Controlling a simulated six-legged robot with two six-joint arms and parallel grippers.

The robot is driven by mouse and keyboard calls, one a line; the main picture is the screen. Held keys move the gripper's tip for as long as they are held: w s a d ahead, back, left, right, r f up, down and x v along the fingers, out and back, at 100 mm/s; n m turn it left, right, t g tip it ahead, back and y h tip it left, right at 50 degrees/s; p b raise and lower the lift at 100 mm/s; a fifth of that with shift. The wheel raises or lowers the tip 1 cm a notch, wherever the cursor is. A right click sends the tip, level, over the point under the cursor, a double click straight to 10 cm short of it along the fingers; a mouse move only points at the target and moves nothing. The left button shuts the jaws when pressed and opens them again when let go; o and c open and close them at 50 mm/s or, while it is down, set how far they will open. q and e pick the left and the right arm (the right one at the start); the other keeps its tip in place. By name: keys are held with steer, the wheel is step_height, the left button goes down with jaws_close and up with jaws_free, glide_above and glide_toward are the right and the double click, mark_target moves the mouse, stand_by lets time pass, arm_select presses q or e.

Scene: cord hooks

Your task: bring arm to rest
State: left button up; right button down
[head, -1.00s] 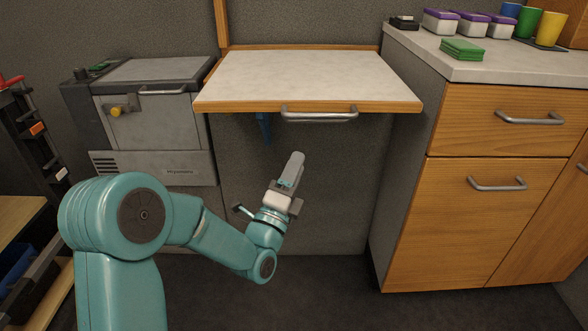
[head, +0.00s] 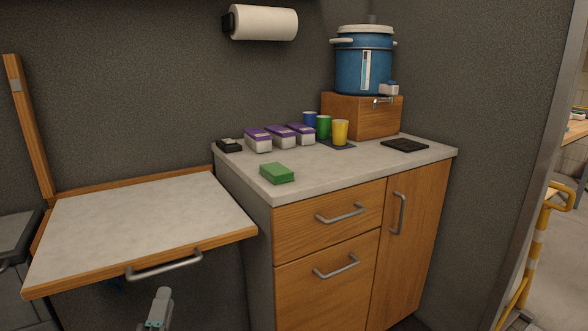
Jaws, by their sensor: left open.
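My left gripper (head: 159,308) shows at the bottom of the head view, below the fold-down shelf (head: 150,215) and its metal handle. Only its tip end is in the picture, and the rest of the arm is cut off by the lower edge. Nothing shows in its jaws. It is apart from the shelf handle (head: 164,266). My right gripper is not in the picture.
A wooden cabinet with a grey counter (head: 330,171) stands to the right. On it are a green block (head: 277,173), purple-lidded boxes (head: 258,141), cups (head: 340,132) and a blue dispenser (head: 364,62) on a wooden box. A doorway opens at far right.

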arm_select(q)
steer(key=s+d+f+n+g+h+p, duration=0.35)
steer(key=s+d+n+g+p, duration=0.45)
steer(key=p, duration=1.2)
steer(key=s+d+f+n+g+h+p, duration=0.1)
steer(key=s+d+f+n+g, duration=0.2)
steer(key=s+n+g, duration=0.3)
steer(key=s+d+f+n+g+p, duration=0.1)
steer(key=s+d+f+n+g, duration=0.2)
steer(key=s+n+g, duration=0.4)
steer(key=s+d, duration=0.1)
steer(key=s, duration=0.5)
steer(key=shift+s+f+h+p, duration=0.25)
steer(key=shift+s+h+p, duration=0.05)
steer(key=shift+h, duration=0.05)
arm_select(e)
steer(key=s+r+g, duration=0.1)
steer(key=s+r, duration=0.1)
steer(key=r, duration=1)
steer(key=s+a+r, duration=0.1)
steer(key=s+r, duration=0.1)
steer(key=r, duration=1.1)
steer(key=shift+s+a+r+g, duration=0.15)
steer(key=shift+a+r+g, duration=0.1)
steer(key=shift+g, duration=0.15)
arm_select(q)
steer(key=shift+w, duration=0.15)
